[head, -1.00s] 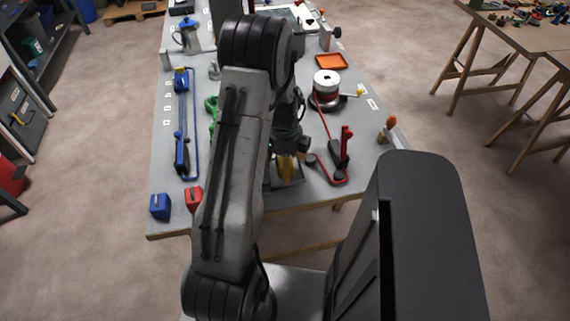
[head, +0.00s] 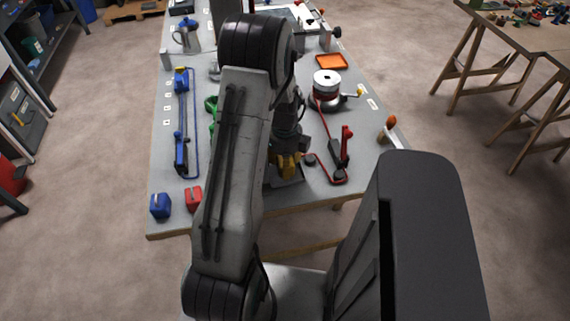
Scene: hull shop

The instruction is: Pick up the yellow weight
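The yellow weight (head: 287,167) is in the head view near the front edge of the workbench, just right of my forearm. It is partly hidden by my arm and gripper. A dark grey plate (head: 291,182) shows below it. My gripper (head: 288,153) points down right over the weight, with its dark fingers at or around the weight's top. The fingers are too small and too covered to tell whether they are open or shut, or whether they touch the weight.
On the bench (head: 225,212), a red block (head: 193,199) and a blue block (head: 160,206) stand front left. A red clamp-like tool (head: 343,150) lies close right of the weight. A white-topped winch (head: 327,84) and an orange tray (head: 331,61) are farther back.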

